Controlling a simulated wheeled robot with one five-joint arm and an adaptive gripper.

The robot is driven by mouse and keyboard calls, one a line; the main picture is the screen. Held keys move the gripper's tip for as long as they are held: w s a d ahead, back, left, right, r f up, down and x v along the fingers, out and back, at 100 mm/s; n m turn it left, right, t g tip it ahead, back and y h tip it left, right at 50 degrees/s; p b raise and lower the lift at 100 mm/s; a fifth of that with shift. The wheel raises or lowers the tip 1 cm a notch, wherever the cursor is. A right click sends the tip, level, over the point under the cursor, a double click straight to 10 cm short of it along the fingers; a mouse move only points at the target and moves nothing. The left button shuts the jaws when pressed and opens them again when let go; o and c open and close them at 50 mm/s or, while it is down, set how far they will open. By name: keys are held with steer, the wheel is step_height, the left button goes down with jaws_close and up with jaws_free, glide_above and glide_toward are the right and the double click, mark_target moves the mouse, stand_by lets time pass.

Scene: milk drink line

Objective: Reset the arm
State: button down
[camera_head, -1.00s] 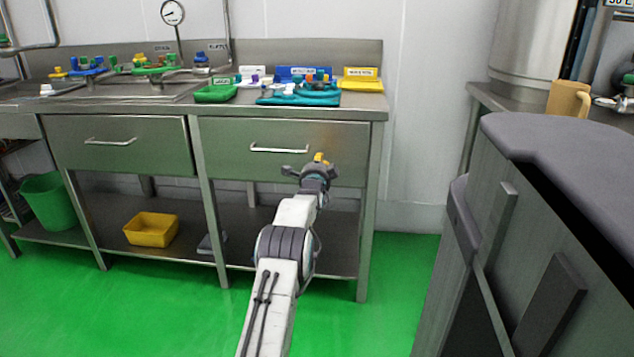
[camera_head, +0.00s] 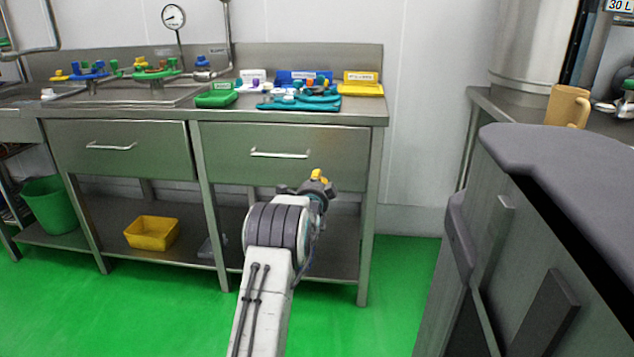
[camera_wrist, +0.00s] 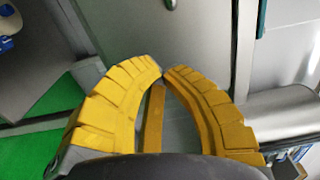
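My gripper (camera_head: 319,176) is in front of the right drawer of the steel bench, at the end of my folded arm. In the wrist view its two yellow ribbed fingers (camera_wrist: 163,73) curve together and their tips almost meet. I see no object held between them. A narrow yellow strip shows in the gap between the fingers; I cannot tell what it is.
The steel bench (camera_head: 380,115) carries a green tray (camera_head: 217,99), a teal mat (camera_head: 300,103), a yellow tray (camera_head: 361,89) and valve parts. A yellow bin (camera_head: 152,233) sits on its lower shelf. A tan mug (camera_head: 567,104) stands at right. Green floor (camera_head: 400,270) is clear.

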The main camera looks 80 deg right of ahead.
steer(key=shift+a, duration=1.1)
